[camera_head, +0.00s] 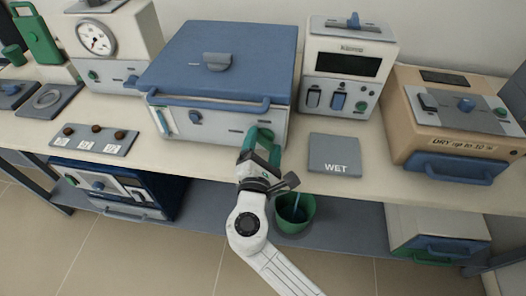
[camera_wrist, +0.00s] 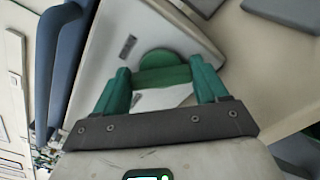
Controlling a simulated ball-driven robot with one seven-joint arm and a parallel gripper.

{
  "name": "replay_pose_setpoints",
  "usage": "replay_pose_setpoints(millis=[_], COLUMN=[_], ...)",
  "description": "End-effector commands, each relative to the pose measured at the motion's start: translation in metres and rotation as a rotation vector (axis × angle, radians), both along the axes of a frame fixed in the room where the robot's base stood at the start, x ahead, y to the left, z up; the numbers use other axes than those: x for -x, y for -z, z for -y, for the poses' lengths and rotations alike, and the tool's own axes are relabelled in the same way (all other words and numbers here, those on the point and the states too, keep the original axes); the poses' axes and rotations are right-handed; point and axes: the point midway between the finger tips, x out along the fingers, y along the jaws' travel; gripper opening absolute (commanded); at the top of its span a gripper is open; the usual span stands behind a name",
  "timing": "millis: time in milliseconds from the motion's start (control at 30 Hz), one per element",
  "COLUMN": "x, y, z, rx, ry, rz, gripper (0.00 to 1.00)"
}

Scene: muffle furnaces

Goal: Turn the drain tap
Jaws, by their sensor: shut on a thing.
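The drain tap (camera_wrist: 158,57) is a green round knob with a green bar on the light front of the blue-lidded bath (camera_head: 220,55). In the wrist view it lies between the two green fingers of my gripper (camera_wrist: 163,82), which is shut on it. In the head view my gripper (camera_head: 262,145) is at the lower right of the bath's front and hides most of the tap. A green bucket (camera_head: 307,222) stands below and to the right, with a thin blue thing inside it.
A grey WET mat (camera_head: 335,155) lies right of the bath. A white control box (camera_head: 350,30) and a tan DRY oven (camera_head: 425,115) stand further right. A sample strip (camera_head: 95,139) lies at left. The bath's blue front bar (camera_wrist: 70,60) runs close beside my gripper.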

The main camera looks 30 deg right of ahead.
Motion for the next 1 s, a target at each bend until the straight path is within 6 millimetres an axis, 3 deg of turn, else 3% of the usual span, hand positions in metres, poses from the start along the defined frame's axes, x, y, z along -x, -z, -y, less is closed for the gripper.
replay_pose_setpoints(millis=[600, 1000], x=[0.0011, 0.0014], y=[0.0075, 0.0067], z=[0.0014, 0.0015], rx=[-0.451, -0.614], ry=[0.001, 0.002], rz=[0.328, 0.445], gripper=[0.42, 0.42])
